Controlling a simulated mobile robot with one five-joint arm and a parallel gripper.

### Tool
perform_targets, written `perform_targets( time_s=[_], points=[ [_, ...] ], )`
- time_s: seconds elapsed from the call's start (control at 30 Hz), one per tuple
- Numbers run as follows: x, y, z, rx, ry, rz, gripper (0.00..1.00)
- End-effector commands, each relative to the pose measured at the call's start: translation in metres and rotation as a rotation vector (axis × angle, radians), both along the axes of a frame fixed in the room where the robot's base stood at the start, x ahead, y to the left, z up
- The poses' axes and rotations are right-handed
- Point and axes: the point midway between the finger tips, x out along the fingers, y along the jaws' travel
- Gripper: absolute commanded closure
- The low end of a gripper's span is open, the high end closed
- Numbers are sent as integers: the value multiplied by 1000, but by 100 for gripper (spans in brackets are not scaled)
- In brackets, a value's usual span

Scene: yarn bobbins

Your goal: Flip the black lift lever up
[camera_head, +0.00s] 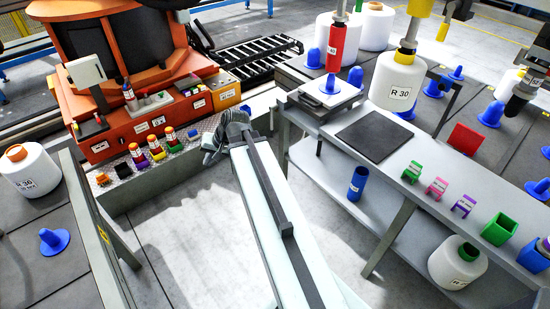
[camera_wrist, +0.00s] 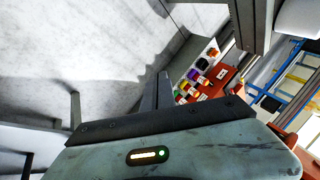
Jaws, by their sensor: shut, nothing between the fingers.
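The orange machine (camera_head: 150,130) stands at the back left, with a control panel of small knobs, switches and white labels.
A metal ledge (camera_head: 120,172) with several coloured small parts runs before the machine. A grey workbench (camera_head: 415,200) with a black pad, coloured holders and a hanging bobbin (camera_head: 397,83) stands at right. A table with a white bobbin (camera_head: 28,170) is at left. Open floor lies between.

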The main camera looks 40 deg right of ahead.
Motion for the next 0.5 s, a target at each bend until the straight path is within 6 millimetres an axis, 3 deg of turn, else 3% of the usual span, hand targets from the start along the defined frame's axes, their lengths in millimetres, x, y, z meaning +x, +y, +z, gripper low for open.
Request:
perform_targets(
  time_s=[0.03,0.1,0.27,0.4,0.5],
  points=[
    [7,-31,-49,47,-54,-92,100],
    [15,-72,-71,117,-137,-219,100],
    [14,-177,-116,265,-333,-519,100],
    [-7,-267,-143,376,-493,-755,100],
    [-25,-315,-153,434,-581,-879,100]
  ],
)
